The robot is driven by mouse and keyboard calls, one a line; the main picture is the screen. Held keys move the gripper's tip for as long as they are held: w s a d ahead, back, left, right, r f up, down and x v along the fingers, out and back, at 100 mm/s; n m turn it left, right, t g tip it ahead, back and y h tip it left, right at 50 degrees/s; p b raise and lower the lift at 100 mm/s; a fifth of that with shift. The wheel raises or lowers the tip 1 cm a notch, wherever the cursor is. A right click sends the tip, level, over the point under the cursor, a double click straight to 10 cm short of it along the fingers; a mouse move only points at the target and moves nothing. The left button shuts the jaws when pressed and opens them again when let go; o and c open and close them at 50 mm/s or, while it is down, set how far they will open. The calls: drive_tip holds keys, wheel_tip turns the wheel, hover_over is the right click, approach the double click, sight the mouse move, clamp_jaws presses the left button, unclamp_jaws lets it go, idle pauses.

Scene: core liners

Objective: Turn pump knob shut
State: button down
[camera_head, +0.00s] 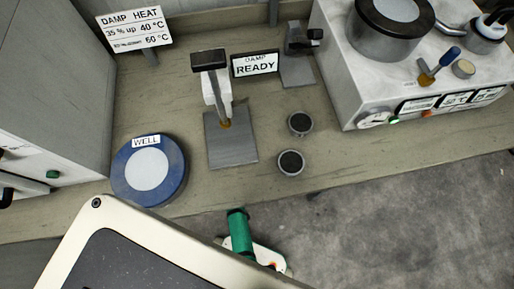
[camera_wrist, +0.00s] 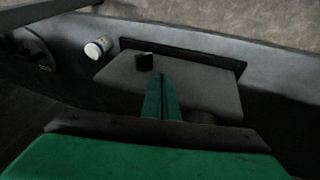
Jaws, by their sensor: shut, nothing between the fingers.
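In the wrist view, my gripper (camera_wrist: 161,84) shows as two green fingers pressed together, with nothing between them. Just beyond and slightly left of the fingertips, a small black knob (camera_wrist: 144,62) stands on a grey flat-topped block (camera_wrist: 205,82), which looks like the pump. The fingertips look close to the knob, but I cannot tell whether they touch it. No marking that tells the knob's setting is readable. In the head view I cannot make out this knob or the fingertips.
In the head view, the bench (camera_head: 95,218) holds a blue WELL disc (camera_head: 173,184), a small press stand (camera_head: 232,148), two dark-topped cups and a grey control unit (camera_head: 370,75).

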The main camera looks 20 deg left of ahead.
wheel_tip(320, 180, down, 5)
drive_tip(key=w+d, duration=0.2)
drive_tip(key=shift+w+d+f, duration=0.15)
drive_tip(key=shift+w+d, duration=0.15)
drive_tip(key=shift+w, duration=0.05)
